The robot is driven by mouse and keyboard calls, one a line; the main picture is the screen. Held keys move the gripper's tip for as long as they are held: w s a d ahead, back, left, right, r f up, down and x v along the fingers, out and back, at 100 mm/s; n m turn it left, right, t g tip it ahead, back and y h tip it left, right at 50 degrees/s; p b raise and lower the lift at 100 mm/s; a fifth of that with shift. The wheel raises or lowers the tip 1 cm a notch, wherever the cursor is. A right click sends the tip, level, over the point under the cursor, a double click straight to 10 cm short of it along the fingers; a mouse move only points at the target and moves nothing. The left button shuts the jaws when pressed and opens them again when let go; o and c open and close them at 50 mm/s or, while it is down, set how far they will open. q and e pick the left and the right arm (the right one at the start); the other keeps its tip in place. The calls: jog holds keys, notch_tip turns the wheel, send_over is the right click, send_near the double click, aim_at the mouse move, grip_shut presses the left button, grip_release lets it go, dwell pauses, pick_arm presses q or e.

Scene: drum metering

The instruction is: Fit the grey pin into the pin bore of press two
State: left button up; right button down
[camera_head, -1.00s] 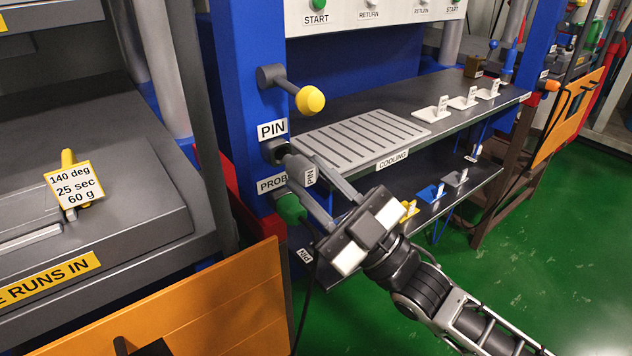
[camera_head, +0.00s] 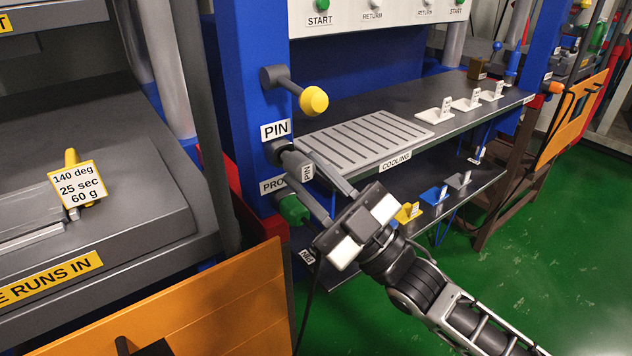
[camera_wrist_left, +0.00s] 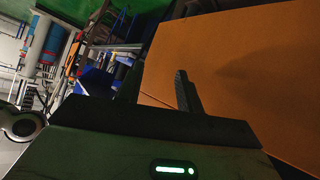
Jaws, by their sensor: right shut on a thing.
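The grey pin (camera_head: 293,161), with a white PIN tag (camera_head: 307,172), is at the blue post of the press, under the PIN label (camera_head: 276,130). Its far end meets the dark round mouth of the pin bore (camera_head: 277,150); I cannot tell how deep it sits. My right gripper (camera_head: 303,174) is shut on the pin, its fingers on either side of the tag. My left gripper (camera_wrist_left: 158,82) shows in the left wrist view with its fingers apart and nothing visible between them, beside an orange panel.
A green fitting (camera_head: 293,209) sits just below the pin, at the partly covered PROBE label (camera_head: 271,186). A yellow-knobbed lever (camera_head: 313,100) sticks out above. The slotted cooling shelf (camera_head: 365,139) lies to the right. An orange panel (camera_head: 215,310) stands in front at lower left.

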jog(key=shift+w+a+b, duration=0.3)
jog(key=shift+w+a, duration=0.25)
jog(key=shift+w, duration=0.25)
jog(key=c, duration=1.1)
grip_release()
jog(key=shift+o, duration=0.2)
jog(key=shift+d+f, duration=0.1)
jog(key=v, duration=1.5)
jog(key=shift+s+d+b, duration=0.25)
jog(key=shift+b, duration=0.1)
jog(key=shift+f, duration=0.1)
